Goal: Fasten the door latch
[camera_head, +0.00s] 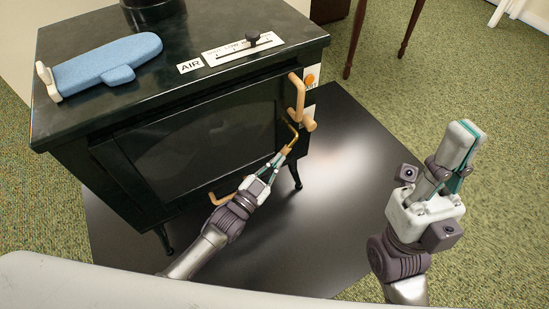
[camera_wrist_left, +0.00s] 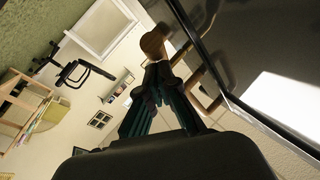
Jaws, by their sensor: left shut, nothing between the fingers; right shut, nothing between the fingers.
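The black stove's glass-fronted door (camera_head: 200,140) looks shut or nearly so; I cannot tell whether it sits fully flush. A wooden latch handle (camera_head: 298,97) stands at the door's upper right edge. A bent brass rod (camera_head: 293,133) shows just below it. My left gripper (camera_head: 281,157) is shut and empty in front of the door's right side, its tips at or very near the rod's lower end. In the left wrist view its closed tips (camera_wrist_left: 157,70) point at a rounded wooden end (camera_wrist_left: 153,43); contact is unclear. My right gripper (camera_head: 468,135) is shut and empty, raised well right of the stove.
A blue oven mitt (camera_head: 110,62) lies on the stove top, near a sliding AIR control (camera_head: 252,40). Another wooden handle (camera_head: 222,198) shows low on the stove, partly behind my left arm. A dark floor pad (camera_head: 345,130) surrounds the stove; green carpet lies open to the right.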

